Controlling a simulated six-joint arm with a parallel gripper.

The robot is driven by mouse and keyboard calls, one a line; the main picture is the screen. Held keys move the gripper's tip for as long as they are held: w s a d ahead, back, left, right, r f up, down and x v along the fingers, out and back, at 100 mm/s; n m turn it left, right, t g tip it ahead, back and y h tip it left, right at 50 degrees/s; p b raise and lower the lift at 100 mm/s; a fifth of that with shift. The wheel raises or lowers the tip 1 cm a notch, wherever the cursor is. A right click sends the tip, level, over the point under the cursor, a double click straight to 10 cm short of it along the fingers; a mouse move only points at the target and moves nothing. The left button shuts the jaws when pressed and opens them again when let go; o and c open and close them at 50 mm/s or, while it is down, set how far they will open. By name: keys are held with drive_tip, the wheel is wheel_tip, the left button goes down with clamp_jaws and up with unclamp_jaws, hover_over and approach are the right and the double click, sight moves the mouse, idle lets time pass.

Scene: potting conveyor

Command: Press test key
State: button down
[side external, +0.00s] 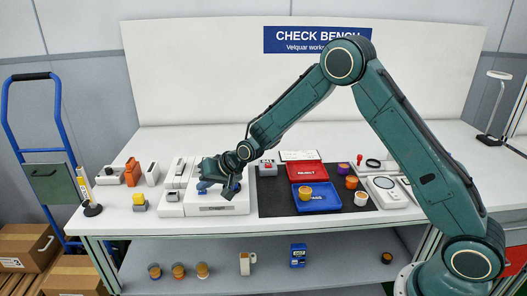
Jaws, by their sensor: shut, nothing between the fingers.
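My gripper (207,184) is shut with nothing in it. It is low over the left-middle of the bench, at a white box-shaped device (232,207) with a dark label strip on its front. Blue parts show beside and under the fingers; I cannot tell whether the fingertips touch the device. I cannot make out the test key; the gripper and wrist hide much of the device's top. Smaller white units with grey tops (172,197) stand just left of it.
Right of the device, a black mat (272,203) holds a red tray (305,176), a blue tray (330,202) and several small cups. A white scale-like instrument (388,193) stands farther right.

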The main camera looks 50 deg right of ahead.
sight(206, 193)
idle(0.4)
drive_tip(key=shift+r, duration=0.8)
drive_tip(key=shift+r, duration=2.5)
